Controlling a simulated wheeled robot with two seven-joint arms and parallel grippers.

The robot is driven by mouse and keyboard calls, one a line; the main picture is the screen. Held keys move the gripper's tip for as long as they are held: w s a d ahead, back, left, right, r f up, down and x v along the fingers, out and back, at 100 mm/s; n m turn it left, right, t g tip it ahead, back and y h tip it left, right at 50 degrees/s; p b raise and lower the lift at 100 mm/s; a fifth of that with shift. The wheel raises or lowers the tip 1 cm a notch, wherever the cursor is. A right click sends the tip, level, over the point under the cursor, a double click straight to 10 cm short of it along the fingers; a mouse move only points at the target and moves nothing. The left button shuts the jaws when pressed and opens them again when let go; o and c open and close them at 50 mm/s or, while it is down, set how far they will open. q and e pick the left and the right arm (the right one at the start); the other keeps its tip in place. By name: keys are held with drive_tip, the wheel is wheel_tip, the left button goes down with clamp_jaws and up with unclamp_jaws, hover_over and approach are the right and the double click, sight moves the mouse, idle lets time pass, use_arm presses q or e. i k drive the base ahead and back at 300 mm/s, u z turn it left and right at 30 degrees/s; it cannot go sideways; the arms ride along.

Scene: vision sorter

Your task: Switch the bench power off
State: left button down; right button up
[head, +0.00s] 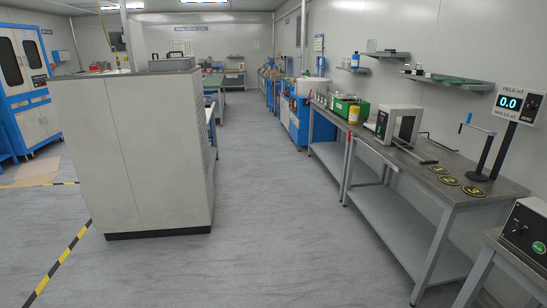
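A dark box (524,236) stands on a small table at the right edge, partly cut off by the picture. Its front has a small black knob or switch (518,229) and a round green button or lamp (538,249); its lettering is too small to read. I cannot tell from the frame whether this box is the bench power control. The long bench (415,182) runs along the right wall. Neither of my grippers is in view.
A tall grey cabinet (140,150) stands left. The grey floor (270,240) between is clear.

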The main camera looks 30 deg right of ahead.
sight(515, 230)
drive_tip(key=z, duration=0.1)
drive_tip(key=i, duration=1.7)
drive_tip(key=z, duration=1.45)
drive_tip(key=i, duration=0.9)
drive_tip(key=z, duration=1)
